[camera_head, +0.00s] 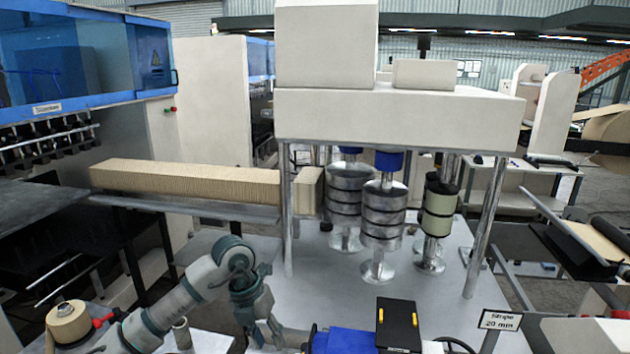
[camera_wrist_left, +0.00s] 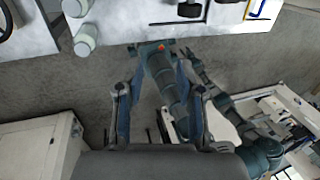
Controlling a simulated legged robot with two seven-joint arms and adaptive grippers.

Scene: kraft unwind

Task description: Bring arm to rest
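My left arm comes in from the bottom left in the head view and bends down at a teal-grey joint. My left gripper (camera_head: 268,330) hangs low over the front of the light work surface, partly cut off by the frame. In the left wrist view its two fingers (camera_wrist_left: 160,105) stand wide apart, with no object held between them. Behind them are my own body or arm links. A slim arm at the right of that view seems to be my right arm; its gripper end is small and unclear. The head view does not show my right gripper.
A machine with metal rollers stands on the light work surface (camera_head: 330,285). A long kraft stack (camera_head: 185,178) lies to its left. A blue device with a black box (camera_head: 398,325) sits right of my left gripper. A tape roll (camera_head: 68,322) and small cylinder (camera_head: 181,334) are near my left arm.

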